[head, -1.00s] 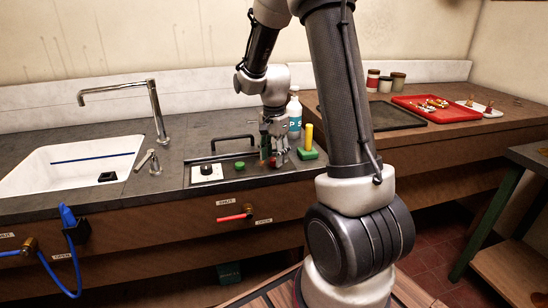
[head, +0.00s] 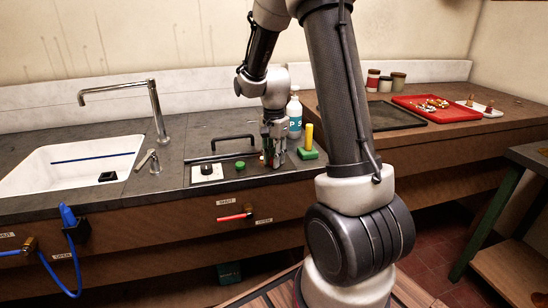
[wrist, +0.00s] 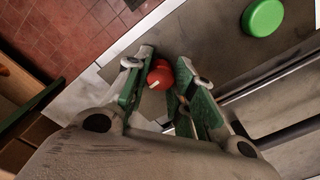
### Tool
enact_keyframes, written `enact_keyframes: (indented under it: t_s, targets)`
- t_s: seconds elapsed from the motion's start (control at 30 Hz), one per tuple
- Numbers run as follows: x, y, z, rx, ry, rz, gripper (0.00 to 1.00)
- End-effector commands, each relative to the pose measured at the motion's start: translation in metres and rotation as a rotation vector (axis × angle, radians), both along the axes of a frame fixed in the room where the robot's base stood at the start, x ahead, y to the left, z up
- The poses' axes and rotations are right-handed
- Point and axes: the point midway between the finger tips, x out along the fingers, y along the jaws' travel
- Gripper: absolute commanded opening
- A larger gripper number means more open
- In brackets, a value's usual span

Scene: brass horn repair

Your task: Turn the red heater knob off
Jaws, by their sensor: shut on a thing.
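The red heater knob (wrist: 160,77) sits between the fingertips of my gripper (wrist: 167,72) in the wrist view. It is round, with a pale mark on its face, and the fingers partly cover it. My gripper is shut on the knob, one green-padded finger on each side. In the head view my gripper (head: 273,160) points down at the right part of the control panel and mostly hides the knob.
A green knob (wrist: 263,17) and a black dial on a white plate (head: 207,172) are on the panel to the left. A green block with a yellow post (head: 308,143) and a white bottle (head: 294,115) stand close by. A sink (head: 75,165) is further left.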

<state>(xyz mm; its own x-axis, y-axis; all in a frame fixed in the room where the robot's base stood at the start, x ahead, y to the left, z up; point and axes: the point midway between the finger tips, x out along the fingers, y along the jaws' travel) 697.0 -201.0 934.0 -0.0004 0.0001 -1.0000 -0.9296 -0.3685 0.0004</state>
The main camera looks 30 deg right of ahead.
Motion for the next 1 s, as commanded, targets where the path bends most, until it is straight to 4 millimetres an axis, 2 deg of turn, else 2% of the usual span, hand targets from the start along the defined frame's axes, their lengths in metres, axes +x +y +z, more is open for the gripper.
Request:
enact_keyframes:
  t_s: [0.27,1.0]
  targets:
    - [0.0004,0.0001,0.0004,0.000,-0.001,0.172,0.01]
    - [0.0009,0.0000,0.0007,-0.001,-0.002,0.871,0.01]
